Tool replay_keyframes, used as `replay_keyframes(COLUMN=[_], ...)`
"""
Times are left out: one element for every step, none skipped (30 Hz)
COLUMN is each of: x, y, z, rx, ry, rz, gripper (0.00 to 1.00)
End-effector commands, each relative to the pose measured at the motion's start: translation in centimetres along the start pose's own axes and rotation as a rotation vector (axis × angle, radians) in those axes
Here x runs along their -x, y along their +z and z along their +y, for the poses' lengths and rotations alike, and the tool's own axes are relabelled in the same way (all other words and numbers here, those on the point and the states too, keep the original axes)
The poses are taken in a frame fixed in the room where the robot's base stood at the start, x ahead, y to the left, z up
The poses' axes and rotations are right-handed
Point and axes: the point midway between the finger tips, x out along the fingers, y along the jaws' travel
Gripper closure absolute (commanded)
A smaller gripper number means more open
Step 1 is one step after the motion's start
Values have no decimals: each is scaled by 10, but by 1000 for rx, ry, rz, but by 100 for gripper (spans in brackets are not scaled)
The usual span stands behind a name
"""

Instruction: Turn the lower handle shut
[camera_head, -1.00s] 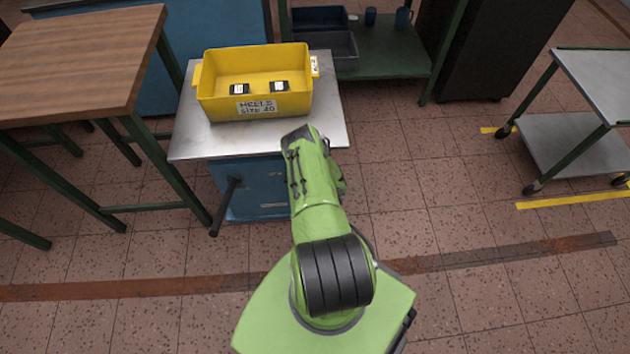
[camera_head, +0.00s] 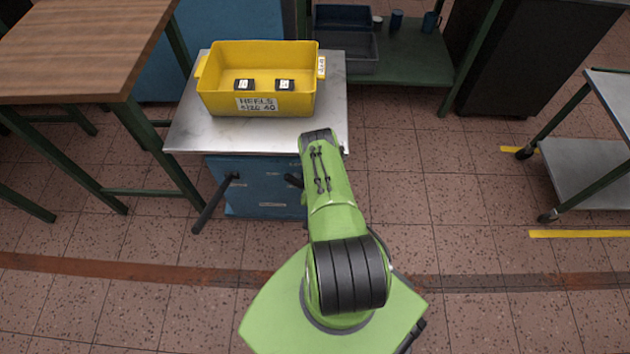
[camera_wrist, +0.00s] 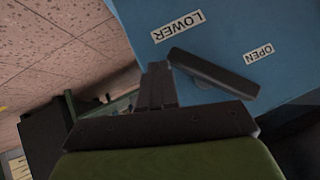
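The blue cabinet (camera_head: 255,190) stands under the grey top. In the wrist view its face (camera_wrist: 240,25) carries a LOWER label (camera_wrist: 178,26) and an OPEN label (camera_wrist: 258,53). A dark bar handle (camera_wrist: 215,73) lies slanted between these labels. My gripper (camera_wrist: 158,72) has its fingers together in one dark block, just left of the handle's near end, with nothing seen between them. Contact with the handle cannot be told. In the head view my arm hides the gripper. A short dark handle end (camera_head: 293,181) shows beside the arm, and a long dark handle (camera_head: 213,205) sticks out at left.
A yellow bin (camera_head: 260,82) marked HEELS stands on the grey top (camera_head: 190,130). A wooden table (camera_head: 75,45) is at left, a green shelf (camera_head: 400,60) behind, a grey trolley (camera_head: 590,165) at right. Floor right of the cabinet is clear.

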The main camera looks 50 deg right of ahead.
Motion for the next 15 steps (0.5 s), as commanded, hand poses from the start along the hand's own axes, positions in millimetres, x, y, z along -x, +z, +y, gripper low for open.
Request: replay_keyframes(x=[-2,-2,-3,-4,-5,-6,-7,-8,-10,-10,-11,-12,-13,-14,-15], y=[5,7,9,10,12,13,14,15,17,19,20,21,22,21,22], z=[-1,-2,-2,-2,-2,-2,-2,-2,-1,0,-1,0,0,-1,-1], rx=[-1,0,0,0,0,0,0,0,-11,-30,-49,-72,-89,-95,-95], ry=[-1,-1,0,0,0,-1,-1,0,-17,-37,-57,-79,-96,-97,-95], rz=[-1,0,0,1,1,1,1,1,-1,-2,-2,-3,-2,-1,0], gripper=[100,100,100,100,100,100,100,100,100,100,100,100,100,100,100])
